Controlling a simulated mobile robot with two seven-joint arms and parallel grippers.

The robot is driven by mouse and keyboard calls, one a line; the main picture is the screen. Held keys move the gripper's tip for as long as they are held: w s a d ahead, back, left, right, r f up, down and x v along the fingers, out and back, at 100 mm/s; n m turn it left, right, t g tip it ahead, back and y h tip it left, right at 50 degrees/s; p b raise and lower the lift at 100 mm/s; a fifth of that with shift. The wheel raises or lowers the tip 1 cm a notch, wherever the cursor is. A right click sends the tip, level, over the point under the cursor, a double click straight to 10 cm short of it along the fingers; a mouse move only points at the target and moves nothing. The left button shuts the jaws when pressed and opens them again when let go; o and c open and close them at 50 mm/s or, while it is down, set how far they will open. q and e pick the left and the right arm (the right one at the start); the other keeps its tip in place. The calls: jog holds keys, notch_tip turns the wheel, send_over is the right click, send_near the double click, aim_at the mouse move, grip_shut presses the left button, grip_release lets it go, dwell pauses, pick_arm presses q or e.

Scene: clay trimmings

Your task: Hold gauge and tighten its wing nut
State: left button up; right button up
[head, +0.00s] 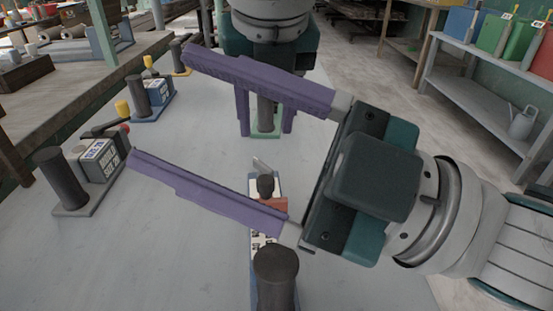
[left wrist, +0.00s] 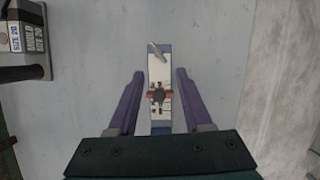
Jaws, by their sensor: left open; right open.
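A gauge-like tool on a blue base (left wrist: 160,129) lies on the table between the open fingers of my left gripper (left wrist: 158,75), in the left wrist view. It has a pale face, a red block (head: 279,205), a dark knob (head: 265,184) and a thin metal piece (left wrist: 157,51). I cannot tell surely which part is the wing nut.
A dark post (head: 276,268) stands at the front. At the left are a labelled block (head: 99,164) with a dark cylinder (head: 60,178) and a blue-based stand (head: 152,98) with yellow knobs. A workbench (head: 70,90) and a shelf (head: 480,95) lie beyond. The left-front tabletop is clear.

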jog(key=s+a+r+n+g, duration=0.3)
jog(key=s+a+n+g, duration=0.2)
jog(key=s+n+g, duration=0.45)
jog(key=n+t+h, duration=0.3)
jog(key=n+h, duration=0.7)
jog(key=h, duration=1)
send_over(275, 283)
jog(key=w, duration=0.2)
jog(key=f, duration=0.8)
jog(key=shift+s+f, duration=0.15)
jog(key=shift+s, duration=0.1)
jog(key=shift+w+d+f, duration=0.1)
jog(key=shift+f, duration=0.2)
notch_tip(275, 283, down, 9)
jog(key=shift+f, duration=0.1)
